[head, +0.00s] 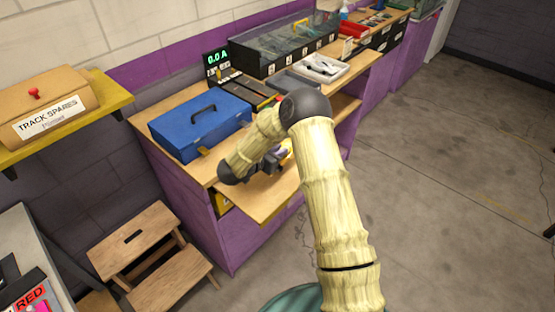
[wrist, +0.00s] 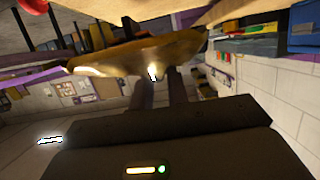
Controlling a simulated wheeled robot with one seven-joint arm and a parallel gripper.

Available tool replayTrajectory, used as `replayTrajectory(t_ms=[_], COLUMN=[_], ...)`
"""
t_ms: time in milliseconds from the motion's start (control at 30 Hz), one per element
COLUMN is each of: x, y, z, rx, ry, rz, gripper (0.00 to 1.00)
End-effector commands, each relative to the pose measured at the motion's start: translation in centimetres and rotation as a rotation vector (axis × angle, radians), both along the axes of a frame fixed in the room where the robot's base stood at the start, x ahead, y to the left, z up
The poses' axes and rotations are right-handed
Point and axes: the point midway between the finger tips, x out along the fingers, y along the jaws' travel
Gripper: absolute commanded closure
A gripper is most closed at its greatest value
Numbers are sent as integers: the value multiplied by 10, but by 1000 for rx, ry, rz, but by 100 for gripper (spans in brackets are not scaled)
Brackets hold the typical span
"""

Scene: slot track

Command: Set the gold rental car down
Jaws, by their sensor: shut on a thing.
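The gold car (wrist: 135,52) spans the upper middle of the wrist view, and its shiny gold body is held at the tips of my gripper's two fingers (wrist: 160,82). In the head view a small yellow-gold part of the car (head: 287,147) shows beside my gripper (head: 277,154); my arm hides much of it. My gripper is shut on the car over the front part of the workbench, above a wooden board (head: 262,205) jutting from the bench front. I cannot tell the gap between car and wood.
A blue toolbox (head: 200,125) stands on the bench left of my gripper. Behind are a grey tray (head: 293,83), a white tray (head: 322,68), a black clear-lidded case (head: 285,45) and a display (head: 217,62). A wooden step stool (head: 150,250) stands on the floor at left.

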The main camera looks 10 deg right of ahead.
Motion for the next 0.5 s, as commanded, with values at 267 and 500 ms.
replayTrajectory(t_ms=[267,500], x=[-1,0], y=[0,0], z=[-19,-41], rx=[1,0], ry=[4,-2], rz=[-1,-2], gripper=[100,100])
